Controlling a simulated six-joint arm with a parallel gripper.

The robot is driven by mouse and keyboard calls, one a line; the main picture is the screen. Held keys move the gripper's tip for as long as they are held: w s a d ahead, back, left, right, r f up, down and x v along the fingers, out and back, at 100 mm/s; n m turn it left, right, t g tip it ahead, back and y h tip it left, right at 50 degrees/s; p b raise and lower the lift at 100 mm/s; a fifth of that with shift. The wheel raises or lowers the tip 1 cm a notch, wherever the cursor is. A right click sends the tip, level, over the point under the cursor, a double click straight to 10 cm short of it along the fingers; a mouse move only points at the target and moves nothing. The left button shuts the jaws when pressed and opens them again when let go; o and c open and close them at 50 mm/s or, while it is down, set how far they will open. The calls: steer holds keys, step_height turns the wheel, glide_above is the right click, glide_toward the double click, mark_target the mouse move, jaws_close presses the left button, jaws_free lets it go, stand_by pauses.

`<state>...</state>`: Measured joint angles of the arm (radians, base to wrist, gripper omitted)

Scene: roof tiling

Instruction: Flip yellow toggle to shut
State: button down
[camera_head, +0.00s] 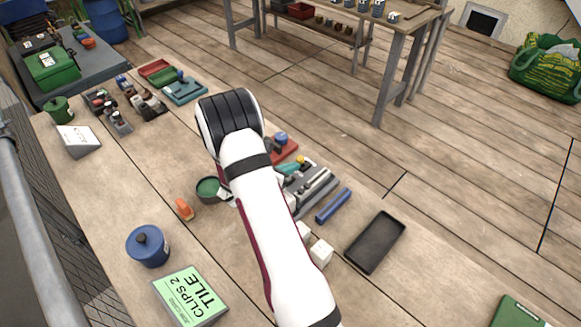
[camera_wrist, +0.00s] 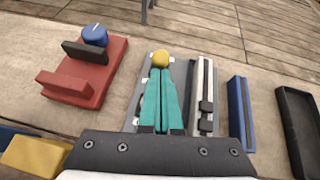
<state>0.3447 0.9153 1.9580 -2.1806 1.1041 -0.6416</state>
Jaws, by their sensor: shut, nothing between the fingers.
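The yellow toggle shows as a round yellow knob (camera_wrist: 160,58) at the far end of a grey plate (camera_wrist: 140,108) in the wrist view. The knob is also a small yellow spot in the head view (camera_head: 300,162). My gripper (camera_wrist: 160,72) has two teal fingers pressed together and empty. Their tips lie right at the near side of the knob; I cannot tell whether they touch it. The fingers hide the toggle's lever and much of the plate. In the head view my gripper (camera_head: 288,168) is mostly hidden behind my arm.
Left of the plate is a red block (camera_wrist: 82,88) with a blue knob (camera_wrist: 95,35). To the right stand a grey fixture with pale bars (camera_wrist: 205,85), a blue bar (camera_wrist: 240,112) and a black tray (camera_head: 376,242). A yellow block (camera_wrist: 35,157) is at lower left.

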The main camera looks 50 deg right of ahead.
mark_target(302, 159)
steer(key=shift+d+r+y, duration=0.1)
steer(key=shift+r+y, duration=0.1)
steer(key=shift+y, duration=0.2)
steer(key=shift+d+r+y, duration=0.2)
steer(key=shift+y, duration=0.2)
steer(key=shift+d+r+y, duration=0.4)
steer(key=shift+d+y, duration=0.15)
steer(key=shift+y, duration=0.25)
steer(key=shift+d+r, duration=0.3)
steer(key=shift+d, duration=0.35)
steer(key=shift+d+r, duration=0.25)
steer(key=shift+d, duration=0.35)
steer(key=shift+r, duration=0.8)
steer(key=shift+r, duration=0.1)
